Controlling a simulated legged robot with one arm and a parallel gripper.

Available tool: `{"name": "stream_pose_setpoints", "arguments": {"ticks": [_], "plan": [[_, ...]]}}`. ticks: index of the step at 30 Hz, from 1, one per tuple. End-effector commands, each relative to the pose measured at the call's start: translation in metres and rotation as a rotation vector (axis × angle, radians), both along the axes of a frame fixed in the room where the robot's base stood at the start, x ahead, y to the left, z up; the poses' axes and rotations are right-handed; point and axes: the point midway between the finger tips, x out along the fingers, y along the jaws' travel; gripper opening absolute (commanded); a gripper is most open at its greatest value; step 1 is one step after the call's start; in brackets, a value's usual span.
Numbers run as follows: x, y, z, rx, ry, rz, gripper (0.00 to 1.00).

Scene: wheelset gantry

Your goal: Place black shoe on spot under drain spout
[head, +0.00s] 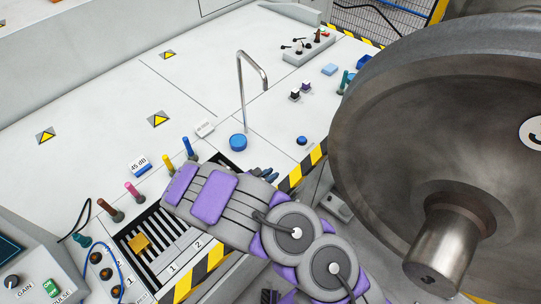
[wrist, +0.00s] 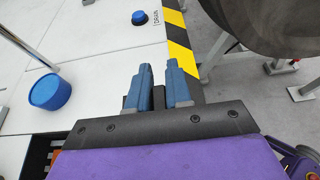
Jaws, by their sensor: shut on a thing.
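A thin metal spout (head: 241,85) rises from the white worktop and bends over at its top. A blue round container (head: 238,142) stands by its foot; it also shows in the wrist view (wrist: 50,92). My gripper (head: 268,175) is over the front part of the worktop, right of this container. In the wrist view my blue fingers (wrist: 163,88) are close together with dark material (wrist: 158,99) between them. This appears to be the black shoe, mostly hidden by the fingers. No marked spot is clear under the spout's tip.
A large steel wheel (head: 400,130) fills the right side. A black-and-yellow edge (head: 302,168) borders the worktop. A slotted rack (head: 150,245) and coloured pegs are at lower left. A blue button (head: 302,140) is on the right, and the back worktop has free room.

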Motion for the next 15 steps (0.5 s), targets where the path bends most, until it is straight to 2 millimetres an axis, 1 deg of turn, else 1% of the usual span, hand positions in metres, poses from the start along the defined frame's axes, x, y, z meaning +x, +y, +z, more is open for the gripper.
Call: {"name": "stream_pose_setpoints", "arguments": {"ticks": [1,9,12,15], "plan": [[0.012,-0.001,-0.004,0.007,0.000,-0.005,0.00],[0.078,-0.008,-0.008,0.009,-0.003,-0.006,0.00],[0.100,-0.006,-0.009,0.011,-0.003,-0.003,0.00],[0.115,-0.004,-0.011,0.006,-0.001,-0.002,0.00]]}}
